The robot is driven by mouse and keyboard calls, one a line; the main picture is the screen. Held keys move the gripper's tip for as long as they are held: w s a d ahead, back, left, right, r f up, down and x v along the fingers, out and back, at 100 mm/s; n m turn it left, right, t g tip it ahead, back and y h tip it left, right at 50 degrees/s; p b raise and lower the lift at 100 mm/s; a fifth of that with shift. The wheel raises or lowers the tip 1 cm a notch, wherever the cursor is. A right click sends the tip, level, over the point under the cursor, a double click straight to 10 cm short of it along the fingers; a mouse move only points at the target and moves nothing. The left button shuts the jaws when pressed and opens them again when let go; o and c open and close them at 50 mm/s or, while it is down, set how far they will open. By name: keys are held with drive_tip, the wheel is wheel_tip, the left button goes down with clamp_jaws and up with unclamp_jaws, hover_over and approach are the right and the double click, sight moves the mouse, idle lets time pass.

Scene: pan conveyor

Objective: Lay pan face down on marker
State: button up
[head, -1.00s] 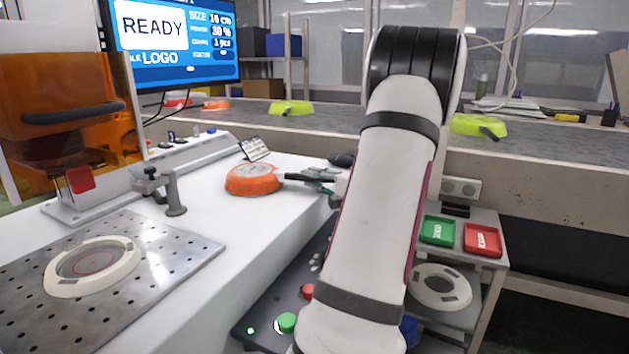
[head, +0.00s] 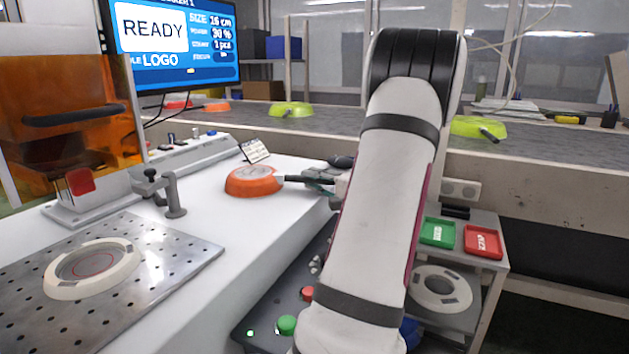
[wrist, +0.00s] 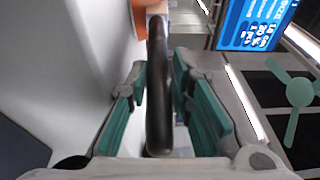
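The orange pan (head: 240,186) rests on the white worktop with its pale round base up, so it lies face down. Its black handle (head: 292,179) points right, toward my gripper (head: 318,181). In the wrist view the handle (wrist: 158,95) runs between the green finger pads of my gripper (wrist: 161,85). A gap shows on both sides, so the gripper looks open around the handle. The marker's perforated plate (head: 185,262) is at the lower left, with an empty pale ring (head: 66,291) on it. The marker's orange cover (head: 65,150) stands behind.
A grey clamp post (head: 173,200) and a small sign (head: 254,151) stand near the pan. A screen (head: 175,45) reads READY. A conveyor (head: 370,122) behind carries lime pans (head: 290,109). Green (head: 437,232) and red (head: 483,241) trays are at the right.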

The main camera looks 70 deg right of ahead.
drive_tip(key=v, duration=1.2)
